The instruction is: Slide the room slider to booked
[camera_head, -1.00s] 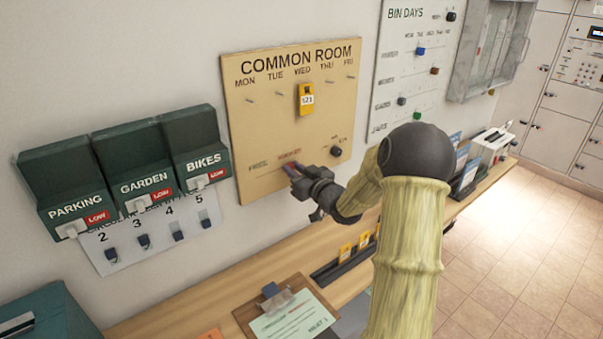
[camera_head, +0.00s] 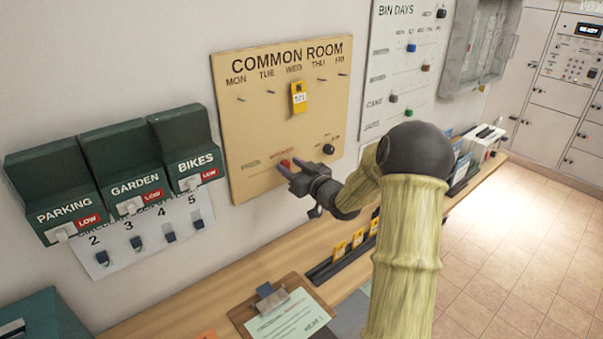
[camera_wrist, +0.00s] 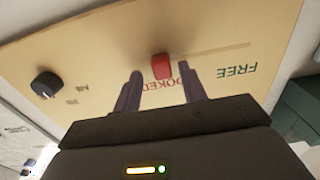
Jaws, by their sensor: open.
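The room slider is a red knob (camera_head: 285,162) low on the tan COMMON ROOM board (camera_head: 240,128). In the wrist view the knob (camera_wrist: 161,66) sits by the BOOKED lettering, at one end of a thin track. The track runs from it toward the FREE lettering (camera_wrist: 237,71), and the lettering looks upside down there. My gripper (camera_head: 286,170) is open at the board's lower edge. In the wrist view its fingers (camera_wrist: 158,88) stand on either side of the knob, with a visible gap on each side.
A black dial (camera_head: 329,149) is right of the slider on the board. A yellow 121 tag (camera_head: 299,98) hangs above. Green PARKING, GARDEN and BIKES boxes (camera_head: 135,170) are at left. A wooden shelf (camera_head: 190,305) with a clipboard (camera_head: 285,310) runs below.

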